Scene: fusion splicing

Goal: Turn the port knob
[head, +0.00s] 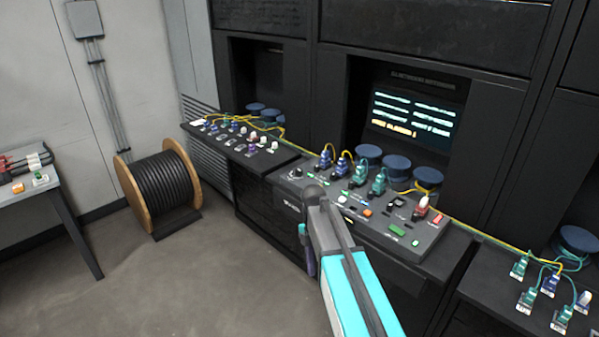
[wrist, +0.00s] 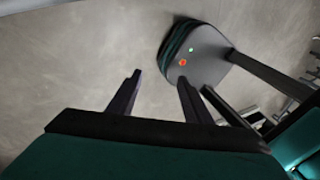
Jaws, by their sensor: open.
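The sloped console (head: 430,238) stands in the middle of the head view. A small round knob (head: 296,172) with a pale rim sits at its left end; it looks like the port knob, but its marking is too small to read. My arm reaches up in front of the console and hides part of its front. My gripper (head: 309,265) hangs down before the console's front face, below the knob and apart from it. In the wrist view my gripper (wrist: 158,76) has its two dark fingers spread with nothing between them, over bare floor. The knob is not in the wrist view.
Several plugs with yellow and green leads, blue spools (head: 368,152) and a lit screen (head: 411,115) are at the console. A dark side shelf (head: 262,160) stands left, another table (head: 480,285) right. A cable drum (head: 160,190) stands on the floor. The floor front left is clear.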

